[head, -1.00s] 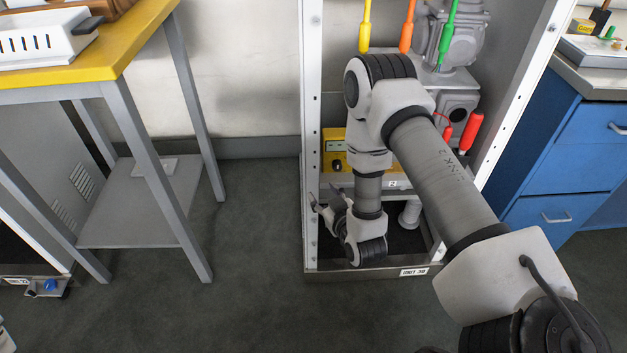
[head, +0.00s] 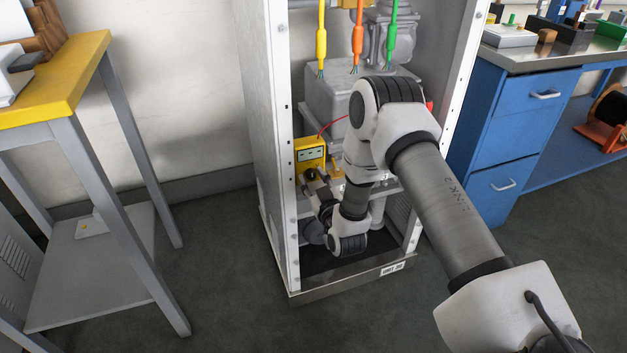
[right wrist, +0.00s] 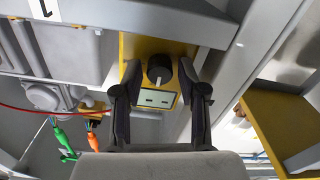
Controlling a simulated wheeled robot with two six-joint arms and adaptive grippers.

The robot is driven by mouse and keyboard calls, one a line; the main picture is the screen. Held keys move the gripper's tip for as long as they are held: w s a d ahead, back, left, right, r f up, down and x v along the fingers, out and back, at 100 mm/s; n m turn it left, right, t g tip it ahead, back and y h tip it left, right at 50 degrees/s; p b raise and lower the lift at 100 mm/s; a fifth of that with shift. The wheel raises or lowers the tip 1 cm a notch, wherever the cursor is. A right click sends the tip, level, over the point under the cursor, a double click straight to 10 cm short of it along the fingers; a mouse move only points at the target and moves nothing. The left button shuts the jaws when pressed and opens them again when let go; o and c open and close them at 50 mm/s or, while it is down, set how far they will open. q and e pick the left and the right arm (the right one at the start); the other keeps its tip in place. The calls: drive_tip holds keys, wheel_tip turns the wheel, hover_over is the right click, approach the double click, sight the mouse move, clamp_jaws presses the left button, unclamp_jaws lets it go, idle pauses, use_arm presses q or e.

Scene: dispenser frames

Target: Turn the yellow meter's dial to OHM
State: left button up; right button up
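The yellow meter (head: 312,146) sits inside the open frame, near its left post, with a pale display on its upper part. It also shows in the right wrist view (right wrist: 138,47), upside down, with its display (right wrist: 157,99) below the black dial (right wrist: 159,66). A pale mark shows on the dial's edge towards the display. The dial's lettering cannot be read. My right gripper (right wrist: 160,76) is open, one finger on each side of the dial, with gaps on both sides. In the head view the right gripper (head: 309,174) is at the meter's lower part. My left gripper is not in view.
Yellow, orange and green probes (head: 321,38) hang above the meter. A red lead (head: 333,124) runs up from it. The frame's left post (head: 281,140) stands close beside my gripper. A yellow-topped table (head: 60,85) is left; a blue cabinet (head: 515,130) is right.

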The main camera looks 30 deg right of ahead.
clamp_jaws()
drive_tip(key=shift+m, duration=0.3)
drive_tip(key=m, duration=0.3)
drive_tip(key=shift+f+m, duration=0.1)
drive_tip(key=shift+m, duration=0.2)
drive_tip(key=m+b, duration=0.1)
drive_tip(key=m, duration=0.2)
drive_tip(key=shift+m, duration=0.3)
drive_tip(key=m+b, duration=0.2)
drive_tip(key=m, duration=0.3)
drive_tip(key=shift+f, duration=0.1)
drive_tip(key=m+b, duration=0.1)
drive_tip(key=m, duration=0.4)
drive_tip(key=shift+b, duration=0.35)
